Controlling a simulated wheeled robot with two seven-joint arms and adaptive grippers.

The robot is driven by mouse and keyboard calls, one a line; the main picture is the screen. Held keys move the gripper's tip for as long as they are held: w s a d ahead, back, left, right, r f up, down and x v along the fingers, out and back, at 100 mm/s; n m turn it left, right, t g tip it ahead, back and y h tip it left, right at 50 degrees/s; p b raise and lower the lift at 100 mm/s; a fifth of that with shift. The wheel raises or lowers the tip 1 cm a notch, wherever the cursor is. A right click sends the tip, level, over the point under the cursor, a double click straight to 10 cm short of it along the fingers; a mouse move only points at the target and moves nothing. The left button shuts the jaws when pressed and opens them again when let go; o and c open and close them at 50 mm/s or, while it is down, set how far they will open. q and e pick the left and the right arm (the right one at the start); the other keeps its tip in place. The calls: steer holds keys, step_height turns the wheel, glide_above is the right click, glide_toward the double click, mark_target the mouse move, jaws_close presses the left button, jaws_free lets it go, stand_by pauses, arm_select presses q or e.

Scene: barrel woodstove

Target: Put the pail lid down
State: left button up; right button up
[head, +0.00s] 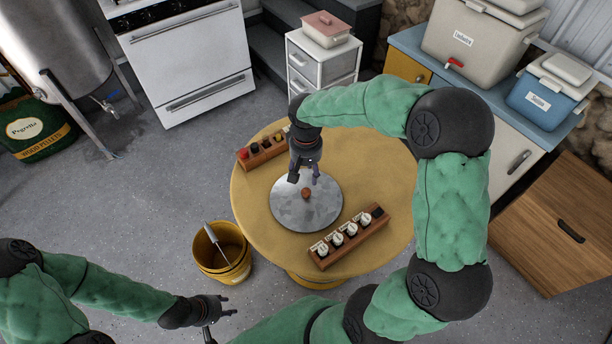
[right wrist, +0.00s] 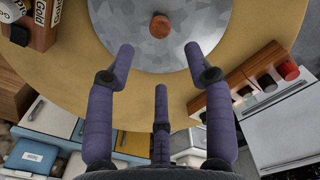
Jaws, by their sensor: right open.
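The pail lid (head: 290,213) is a round, mottled grey metal disc with a brown knob (head: 306,193). It appears to lie flat on the round yellow table (head: 385,185), between two wooden racks. My right gripper (head: 304,177) is above the lid's far part, open and empty, apart from the knob. In the right wrist view the lid (right wrist: 200,40) and knob lie beyond the spread purple fingers (right wrist: 160,60). My left gripper (head: 224,318) hangs low at the bottom of the head view, its fingers apart and empty. A yellow pail (head: 222,262) stands on the floor left of the table.
One rack (head: 262,152) with coloured-top items stands behind the lid; another (head: 350,238) with labelled, mostly white-topped items is at its front right. A tool with a light handle (head: 213,236) leans in the pail. The table's right side is clear.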

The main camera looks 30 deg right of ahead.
mark_target(306, 191)
steer(key=shift+o, duration=0.5)
steer(key=shift+r, duration=0.5)
steer(key=m+p, duration=0.1)
steer(key=m, duration=0.2)
steer(key=f+m+p, duration=0.1)
steer(key=m, duration=0.2)
steer(key=f+m+p, duration=0.1)
steer(key=m, duration=0.2)
steer(key=shift+w+d+f, duration=0.15)
steer(key=shift+d+f, duration=0.05)
step_height(306, 191, down, 5)
steer(key=shift+r+b, duration=0.1)
steer(key=shift+b, duration=0.4)
step_height(306, 191, down, 5)
steer(key=shift+a+f+b, duration=0.1)
steer(key=shift+a+b, duration=0.05)
steer(key=shift+b, duration=0.95)
jaws_close()
